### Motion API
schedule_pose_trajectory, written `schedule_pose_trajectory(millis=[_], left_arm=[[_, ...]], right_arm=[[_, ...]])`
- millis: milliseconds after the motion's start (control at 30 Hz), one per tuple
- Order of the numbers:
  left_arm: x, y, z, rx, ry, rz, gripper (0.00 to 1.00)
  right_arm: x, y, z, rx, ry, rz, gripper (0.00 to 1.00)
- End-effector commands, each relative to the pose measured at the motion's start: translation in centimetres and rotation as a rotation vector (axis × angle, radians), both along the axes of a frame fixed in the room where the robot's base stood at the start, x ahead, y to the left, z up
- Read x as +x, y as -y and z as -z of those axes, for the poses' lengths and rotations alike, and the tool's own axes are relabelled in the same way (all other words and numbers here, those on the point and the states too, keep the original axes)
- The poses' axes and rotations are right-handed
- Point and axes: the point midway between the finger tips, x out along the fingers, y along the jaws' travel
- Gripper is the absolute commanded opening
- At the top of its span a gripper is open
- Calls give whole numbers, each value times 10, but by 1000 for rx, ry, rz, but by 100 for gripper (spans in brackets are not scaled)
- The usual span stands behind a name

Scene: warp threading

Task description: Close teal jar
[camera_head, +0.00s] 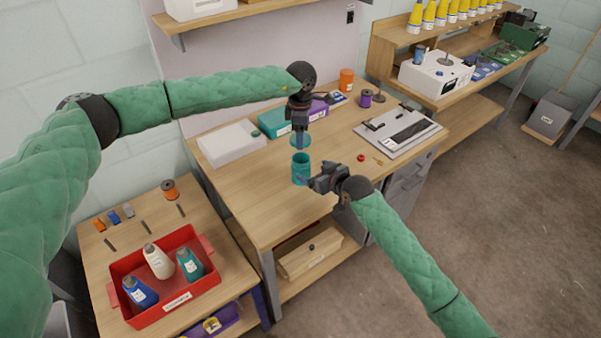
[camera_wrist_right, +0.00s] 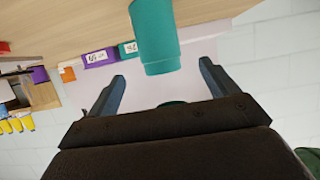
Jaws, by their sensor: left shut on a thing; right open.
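The teal jar (camera_head: 300,169) stands upright and open on the wooden table, near its front edge. It also shows in the right wrist view (camera_wrist_right: 156,38), where the picture is upside down. My left gripper (camera_head: 300,130) points down and is shut on the teal lid (camera_head: 300,142), held above the jar and apart from it. My right gripper (camera_head: 306,180) is open and low beside the jar. In the wrist view its two fingers (camera_wrist_right: 163,72) lie on either side of the jar, with gaps; whether the jar is fully between them is unclear.
A white box (camera_head: 232,145), a teal box (camera_head: 275,121) and a purple spool (camera_head: 366,98) stand farther back. A red item (camera_head: 361,158) and a grey board (camera_head: 385,138) lie to the right. A red tray (camera_head: 200,285) with bottles is on the lower left table.

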Motion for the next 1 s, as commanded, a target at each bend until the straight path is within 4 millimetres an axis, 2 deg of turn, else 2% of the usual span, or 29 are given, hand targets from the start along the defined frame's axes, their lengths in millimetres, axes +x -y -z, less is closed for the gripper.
schedule_pose_trajectory(millis=[300,500,700,1000], left_arm=[[0,0,0,0,0,0,39],[0,0,0,0,0,0,39],[0,0,0,0,0,0,39],[0,0,0,0,0,0,39]], right_arm=[[39,-29,19,1,0,0,86],[57,-41,28,1,-1,0,86],[65,-47,33,0,1,1,86],[66,-47,34,0,1,1,86]])
